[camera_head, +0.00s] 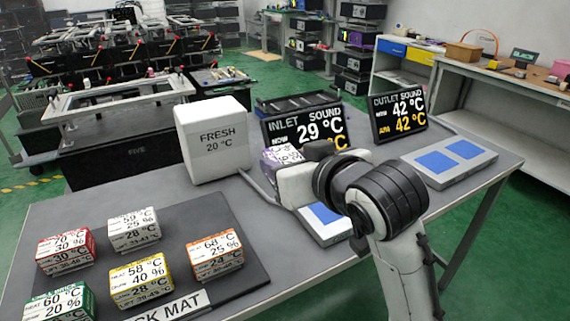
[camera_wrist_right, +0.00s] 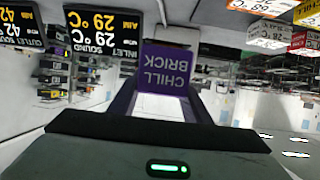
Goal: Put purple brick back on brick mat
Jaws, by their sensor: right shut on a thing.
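The purple brick (camera_head: 281,155) is held in my right gripper (camera_head: 277,172), above the table in front of the inlet sound sign. In the right wrist view the purple brick (camera_wrist_right: 165,68) sits between the two fingers and reads CHILL BRICK upside down. The dark brick mat (camera_head: 232,272) lies at the front left of the table, apart from the gripper. Red, white, yellow, orange and green-edged bricks stand on it. The mat's label (camera_head: 178,304) is cut by the lower edge. My left gripper is not in view.
A white box reading FRESH 20 °C (camera_head: 212,139) stands behind the mat, left of the gripper. The inlet sign (camera_head: 306,126) and outlet sign (camera_head: 398,115) stand at the back. A grey fixture with blue pads (camera_head: 450,161) lies right; another blue pad (camera_head: 326,213) is beneath my right arm.

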